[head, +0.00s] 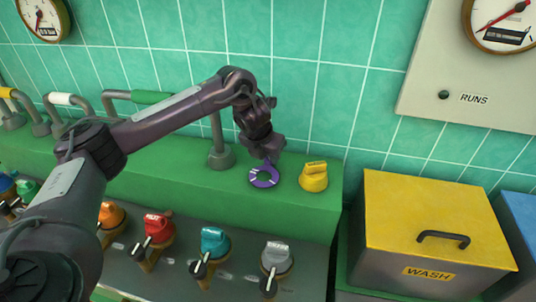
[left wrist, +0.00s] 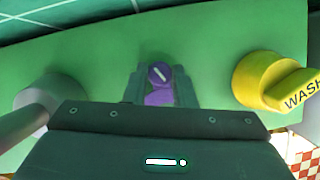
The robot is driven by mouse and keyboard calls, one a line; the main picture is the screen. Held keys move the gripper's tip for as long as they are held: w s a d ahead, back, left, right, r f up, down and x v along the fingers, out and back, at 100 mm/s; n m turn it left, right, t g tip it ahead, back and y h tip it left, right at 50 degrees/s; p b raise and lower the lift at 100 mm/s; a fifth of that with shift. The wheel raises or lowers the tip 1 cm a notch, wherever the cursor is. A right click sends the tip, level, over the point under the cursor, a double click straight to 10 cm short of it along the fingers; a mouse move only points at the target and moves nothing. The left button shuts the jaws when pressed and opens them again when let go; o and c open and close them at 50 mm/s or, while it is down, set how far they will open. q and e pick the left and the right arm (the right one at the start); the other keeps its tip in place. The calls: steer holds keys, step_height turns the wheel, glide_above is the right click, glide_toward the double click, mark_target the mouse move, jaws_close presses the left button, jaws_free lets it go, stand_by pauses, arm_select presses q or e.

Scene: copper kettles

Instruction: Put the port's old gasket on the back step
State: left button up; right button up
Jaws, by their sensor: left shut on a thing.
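The old gasket, a purple ring (head: 264,184), is at the green back step (head: 120,148), right of a grey pipe foot and left of a yellow knob. My left gripper (head: 268,158) reaches down to it from above and is shut on it. In the left wrist view the purple gasket (left wrist: 158,99) shows between the two fingers of my left gripper (left wrist: 162,85), with green step behind. The gasket is at or just above the step's top; I cannot tell whether it rests there. My right gripper is not in view.
The yellow knob (head: 314,178) stands close to the right on the step. A grey pipe foot (head: 221,157) stands to the left. Orange, red, teal and grey knobs line the lower front panel. A yellow-lidded WASH box (head: 430,215) stands at right. Teal tiles (head: 335,90) rise behind.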

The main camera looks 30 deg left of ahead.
arm_select(q)
steer(key=shift+w+f+b, duration=0.15)
steer(key=shift+w+b, duration=0.1)
steer(key=shift+b, duration=0.05)
steer(key=shift+f, duration=0.4)
stand_by(0.3)
steer(key=o, duration=1)
steer(key=shift+r, duration=0.15)
